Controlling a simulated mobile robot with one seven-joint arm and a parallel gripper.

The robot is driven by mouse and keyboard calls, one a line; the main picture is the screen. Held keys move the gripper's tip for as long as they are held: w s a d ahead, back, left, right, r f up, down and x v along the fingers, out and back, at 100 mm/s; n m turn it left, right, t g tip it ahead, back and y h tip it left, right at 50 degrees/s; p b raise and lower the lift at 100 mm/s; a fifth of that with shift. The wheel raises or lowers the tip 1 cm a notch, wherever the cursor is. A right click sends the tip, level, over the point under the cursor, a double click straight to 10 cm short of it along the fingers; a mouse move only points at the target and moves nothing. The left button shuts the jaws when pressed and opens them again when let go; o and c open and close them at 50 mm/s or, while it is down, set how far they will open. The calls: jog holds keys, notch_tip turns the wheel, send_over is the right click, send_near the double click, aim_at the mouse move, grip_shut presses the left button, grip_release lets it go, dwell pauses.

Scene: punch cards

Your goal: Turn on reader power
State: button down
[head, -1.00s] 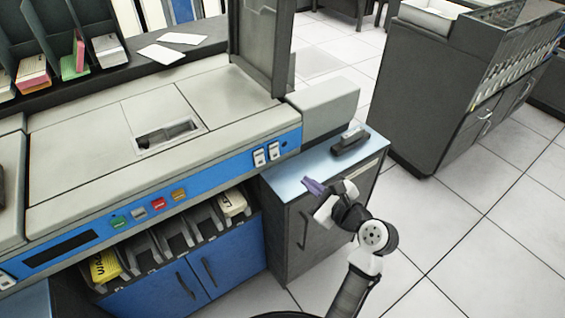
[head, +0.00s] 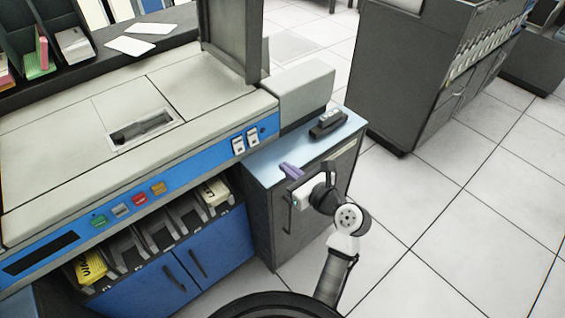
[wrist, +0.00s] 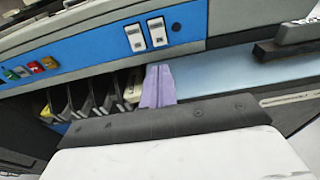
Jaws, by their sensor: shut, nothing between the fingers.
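The card reader (head: 140,180) is a long beige machine with a blue front panel. At the right end of the panel are two white rocker switches (head: 246,141), which also show in the wrist view (wrist: 146,34); I cannot tell which one is the power switch or how each is set. Colored buttons, green, white, red and orange (head: 158,188), sit further left on the panel. My gripper (head: 287,168) has purple fingers that are shut and empty. It is over the small cabinet's blue top, right of and below the switches, apart from them. The wrist view shows the fingers (wrist: 159,72) pointing toward the panel.
The small grey cabinet (head: 290,215) stands beside the reader, with a black stapler-like device (head: 328,123) on its top. Card bins (head: 165,232) sit under the panel. A dark cabinet (head: 405,75) stands at the back right. The tiled floor at right is clear.

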aim_at(254, 143)
jog(key=p+x, duration=0.2)
jog(key=x, duration=0.9)
jog(key=shift+w+a, duration=0.35)
jog(key=shift+w, duration=0.05)
jog(key=shift+w+a+f+t+y+b, duration=0.15)
jog(key=shift+f+t+b, duration=0.1)
jog(key=shift+b, duration=0.2)
jog(key=shift+w+f+t+y+b, duration=0.15)
jog(key=shift+f+b, duration=0.1)
jog(key=shift+b, duration=0.2)
jog(key=shift+s+r+p, duration=0.1)
jog(key=shift+r+p, duration=0.3)
